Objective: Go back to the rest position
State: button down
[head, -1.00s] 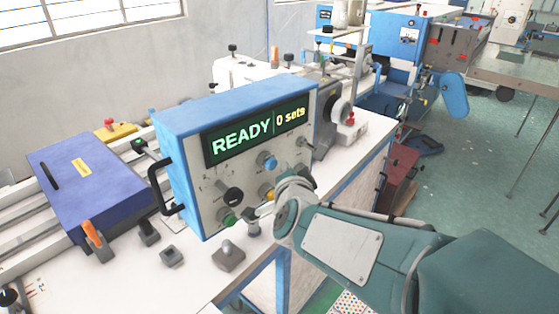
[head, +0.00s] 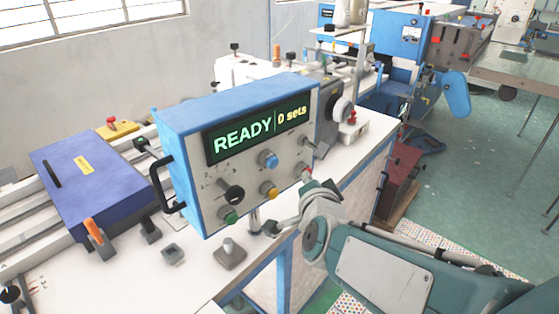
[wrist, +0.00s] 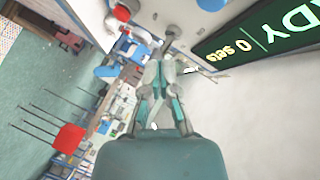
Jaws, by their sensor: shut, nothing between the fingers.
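My gripper (wrist: 165,62) shows in the wrist view with its grey and teal fingers drawn together and nothing between them. In the head view, the end of my arm (head: 320,215) is in front of the lower right corner of the blue-and-white control panel (head: 190,175), apart from its buttons as far as I can tell. The fingertips are hard to make out there. The panel display (head: 258,128) reads "READY" and "0 sets"; part of it also shows upside down in the wrist view (wrist: 245,42).
The white bench (head: 140,285) holds a blue box (head: 90,180) at left and a small grey lever base (head: 229,255) in front of the panel. Other machines stand behind. A dark red box (head: 398,180) sits on the floor. Green floor (head: 500,170) is open at right.

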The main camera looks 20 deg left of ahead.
dwell(0.5)
jog(key=s+d+f+n+g+h, duration=0.2)
jog(key=s+d+n+g+h, duration=0.1)
jog(key=s+d, duration=0.6)
jog(key=s+d+f+n+g+h, duration=0.2)
jog(key=s+d, duration=0.7)
jog(key=d, duration=0.7)
jog(key=n+g+h, duration=0.1)
jog(key=n+g, duration=0.1)
jog(key=g, duration=0.1)
jog(key=shift+s+d+f+g, duration=0.25)
jog(key=shift+s+d+g, duration=0.05)
jog(key=shift+s+d, duration=0.1)
